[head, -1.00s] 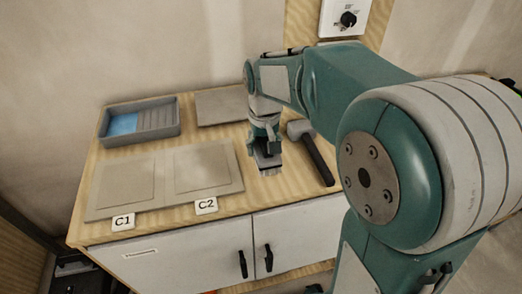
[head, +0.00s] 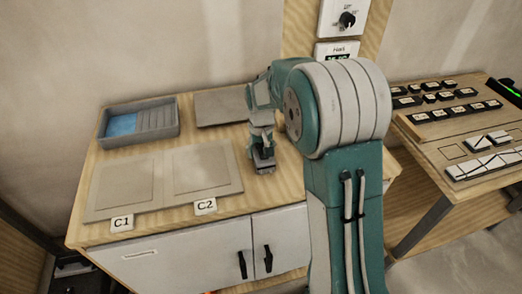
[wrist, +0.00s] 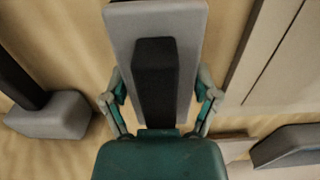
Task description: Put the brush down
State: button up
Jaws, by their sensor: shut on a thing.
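The brush (wrist: 122,28) has a grey flat body with a black raised grip (wrist: 156,80). In the wrist view my gripper (wrist: 161,100) is shut on it, one finger on each side. In the head view my gripper (head: 262,141) points down over the wooden worktop, just right of the C2 panel. The brush (head: 264,164) shows small and dark below it. I cannot tell whether the brush touches the worktop.
The board with panels C1 (head: 125,185) and C2 (head: 201,169) lies left of the brush. A grey tray (head: 165,133) and a flat tile (head: 218,108) lie behind. A mallet (wrist: 52,116) shows in the wrist view. Another bench (head: 440,130) stands at right.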

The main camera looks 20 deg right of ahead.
jog(key=o, duration=1)
notch_tip(320, 180, up, 12)
jog(key=shift+r, duration=0.1)
jog(key=s+r+t, duration=0.3)
jog(key=s+r, duration=0.4)
jog(key=s, duration=0.6)
jog(key=s+f+t, duration=0.2)
jog(key=s, duration=1.2)
jog(key=shift+s+f+t, duration=0.15)
jog(key=shift+f+t, duration=0.05)
jog(key=shift+t, duration=0.1)
